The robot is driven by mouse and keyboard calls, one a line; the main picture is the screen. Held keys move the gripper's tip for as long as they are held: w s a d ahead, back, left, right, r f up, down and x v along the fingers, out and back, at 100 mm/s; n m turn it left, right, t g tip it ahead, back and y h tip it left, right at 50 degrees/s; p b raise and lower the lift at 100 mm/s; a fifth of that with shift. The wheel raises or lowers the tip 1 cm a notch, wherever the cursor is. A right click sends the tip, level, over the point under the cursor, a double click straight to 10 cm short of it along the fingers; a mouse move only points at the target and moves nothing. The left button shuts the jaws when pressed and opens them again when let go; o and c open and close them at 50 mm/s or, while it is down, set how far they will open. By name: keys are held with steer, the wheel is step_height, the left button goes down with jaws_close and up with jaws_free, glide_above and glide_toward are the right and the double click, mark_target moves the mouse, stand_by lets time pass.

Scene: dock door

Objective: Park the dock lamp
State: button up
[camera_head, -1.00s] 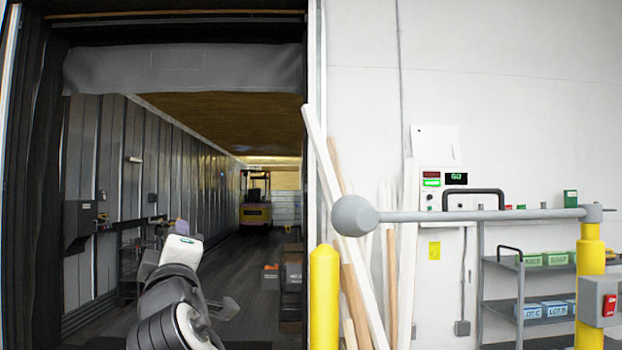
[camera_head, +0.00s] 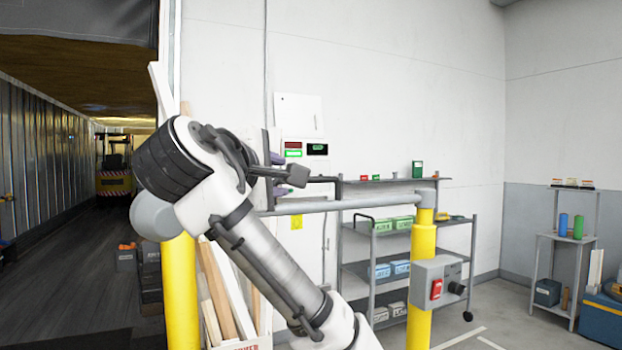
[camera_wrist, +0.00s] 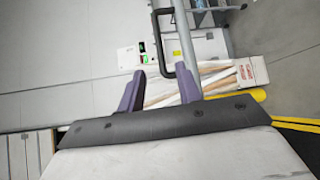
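The dock lamp is a grey horizontal bar (camera_head: 370,204) with a round grey head (camera_head: 154,216) at its left end, partly hidden by my arm. Its right end sits on a yellow post (camera_head: 422,262). A black looped handle (camera_head: 338,186) stands on the bar; it also shows in the wrist view (camera_wrist: 157,30). My gripper (camera_head: 287,170) is just left of the handle in the head view. In the wrist view my gripper (camera_wrist: 160,70) has its two purple-grey fingers apart, with the handle ahead between them. I cannot tell whether they touch it.
A second yellow post (camera_head: 180,290) stands below the lamp head. A box with a red switch (camera_head: 436,289) is on the right post. Behind are leaning planks (camera_head: 225,290), a shelf cart (camera_head: 372,270) and a wall panel (camera_head: 300,117). The trailer opening with a forklift (camera_head: 113,165) lies left.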

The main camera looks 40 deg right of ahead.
steer(key=d, duration=0.1)
steer(key=p, duration=0.5)
glide_above(304, 206)
steer(key=shift+f, duration=0.65)
steer(key=shift+p+x, duration=0.35)
steer(key=shift+x, duration=0.4)
steer(key=shift+f, duration=0.15)
steer(key=shift+c, duration=0.2)
jaws_close()
